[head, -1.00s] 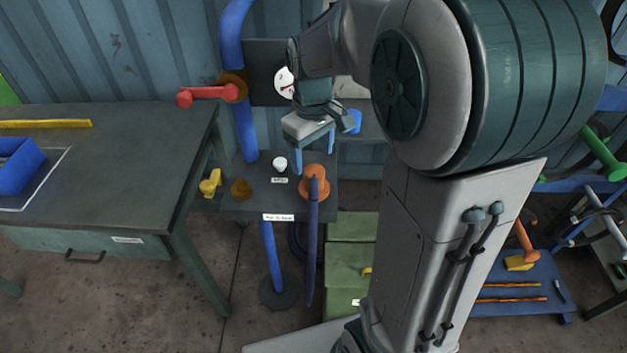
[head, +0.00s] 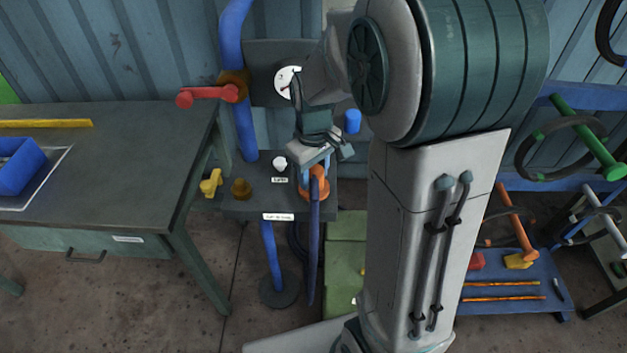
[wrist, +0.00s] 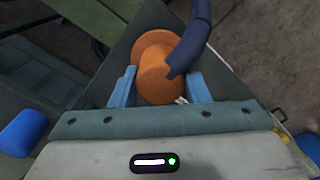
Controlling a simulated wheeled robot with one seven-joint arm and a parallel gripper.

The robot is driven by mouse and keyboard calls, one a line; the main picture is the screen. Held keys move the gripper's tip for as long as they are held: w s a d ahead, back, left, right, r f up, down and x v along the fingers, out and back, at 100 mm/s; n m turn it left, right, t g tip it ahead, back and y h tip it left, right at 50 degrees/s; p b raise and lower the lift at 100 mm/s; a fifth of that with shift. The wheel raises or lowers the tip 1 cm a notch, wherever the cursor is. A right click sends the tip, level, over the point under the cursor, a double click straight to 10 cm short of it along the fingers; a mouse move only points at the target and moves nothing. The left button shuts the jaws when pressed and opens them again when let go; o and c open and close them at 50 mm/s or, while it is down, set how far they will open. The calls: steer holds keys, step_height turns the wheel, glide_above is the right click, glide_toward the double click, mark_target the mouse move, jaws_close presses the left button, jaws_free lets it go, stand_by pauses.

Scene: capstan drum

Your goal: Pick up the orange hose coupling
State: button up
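The orange hose coupling (wrist: 155,75) stands on a small dark shelf, with a dark blue hose (wrist: 193,40) running from it. In the head view, the coupling (head: 318,190) is partly hidden behind my gripper (head: 315,172) and the hose. My gripper is just above and around it. In the wrist view, one light blue finger of my gripper (wrist: 162,82) is on each side of the coupling's body. The fingers are apart and look open, with very narrow gaps; light contact cannot be ruled out.
A workbench (head: 120,190) is left; a blue rack (head: 530,270) is right.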

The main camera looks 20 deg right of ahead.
mark_target(317, 170)
steer(key=shift+r, duration=0.5)
steer(key=r, duration=0.3)
steer(key=shift+s+d+r, duration=0.15)
steer(key=shift+d+r, duration=0.15)
steer(key=shift+d, duration=0.05)
steer(key=s+d+r+b, duration=0.1)
steer(key=s+d+r, duration=0.5)
steer(key=d, duration=0.3)
steer(key=shift+r, duration=0.25)
